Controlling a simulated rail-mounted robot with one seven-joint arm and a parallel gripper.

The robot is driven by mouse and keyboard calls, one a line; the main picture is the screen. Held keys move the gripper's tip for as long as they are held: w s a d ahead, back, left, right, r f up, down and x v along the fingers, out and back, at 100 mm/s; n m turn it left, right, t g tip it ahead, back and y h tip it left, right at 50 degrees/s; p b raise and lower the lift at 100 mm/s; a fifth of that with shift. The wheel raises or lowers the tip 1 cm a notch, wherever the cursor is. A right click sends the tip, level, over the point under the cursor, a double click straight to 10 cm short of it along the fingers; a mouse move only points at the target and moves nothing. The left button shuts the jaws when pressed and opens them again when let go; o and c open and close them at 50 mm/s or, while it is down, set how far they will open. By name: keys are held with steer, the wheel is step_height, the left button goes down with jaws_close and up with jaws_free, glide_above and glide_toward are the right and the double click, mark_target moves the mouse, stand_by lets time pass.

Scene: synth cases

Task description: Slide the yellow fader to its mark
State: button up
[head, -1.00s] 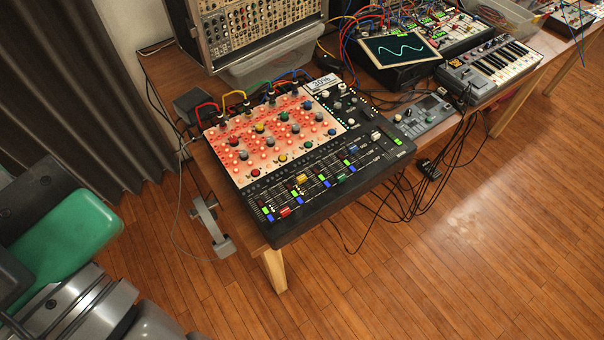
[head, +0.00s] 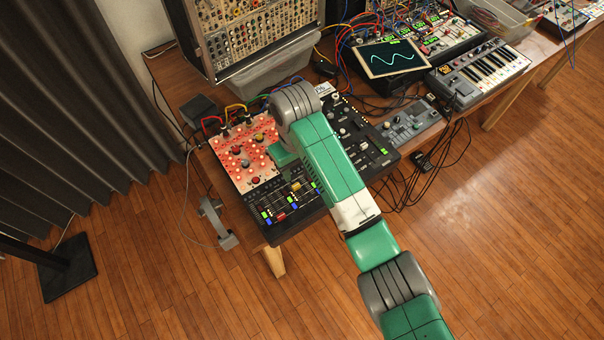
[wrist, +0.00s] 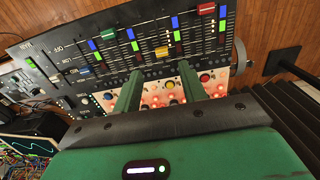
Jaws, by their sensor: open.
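The yellow fader (head: 296,187) sits among the slider slots at the near end of the black mixer (head: 272,231). In the wrist view the yellow fader (wrist: 162,51) stands just beyond my fingertips, roughly in line with the gap between them. My gripper (wrist: 158,72) is open and empty, its two green fingers apart above the panel. In the head view my arm covers the middle of the mixer and my fingertips are hidden. Green and blue blocks lie along the slots; I cannot tell which spot is the yellow fader's mark.
A red fader (wrist: 206,9) stands in another slot, and a blue fader (wrist: 86,72) is nearer the other side. Coloured knobs and patch cables crowd the lit red panel (head: 228,163). A small keyboard (head: 490,70) and a screen (head: 393,57) stand behind to the right.

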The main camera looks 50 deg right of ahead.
mark_target(297, 186)
step_height(297, 186, down, 8)
steer(key=shift+w+a+r+b, duration=0.1)
steer(key=shift+a+b, duration=0.05)
steer(key=shift+b, duration=1.05)
jaws_close()
